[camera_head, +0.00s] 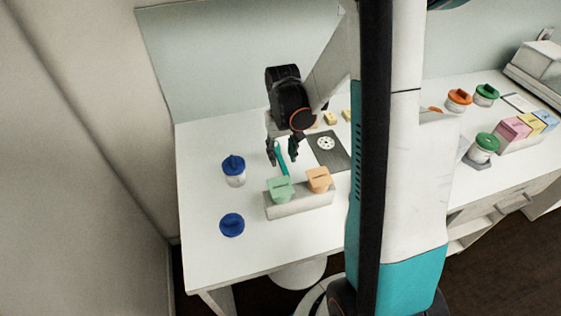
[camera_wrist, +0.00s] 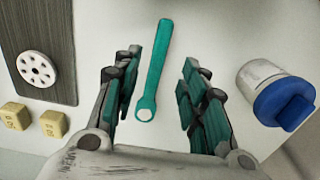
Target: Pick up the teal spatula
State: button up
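The teal spatula (camera_wrist: 157,65) lies flat on the white table in the wrist view, with its pale round end toward my gripper. My gripper (camera_wrist: 158,85) is open, and its two fingers are on either side of the spatula without touching it. In the head view my gripper (camera_head: 283,155) points down over the table, and the spatula (camera_head: 281,160) shows as a teal strip between the fingers. Part of the spatula's far end is hidden there behind the green block. I cannot tell the exact height of the fingertips above the table.
A blue-lidded jar (camera_head: 234,171) stands left of my gripper, with a blue lid (camera_head: 232,225) nearer the front. A grey holder (camera_head: 300,206) with green and orange blocks is in front. A dark mat (camera_head: 335,158) with a white disc and yellow blocks (camera_head: 330,118) are to the right and behind.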

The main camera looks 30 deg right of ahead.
aim_at(283, 164)
notch_tip(283, 164, down, 4)
jog(key=shift+d+b, duration=0.15)
jog(key=shift+b, duration=0.4)
jog(key=shift+r, duration=0.1)
jog(key=shift+c, duration=0.5)
grip_shut()
jog(key=shift+r, duration=0.1)
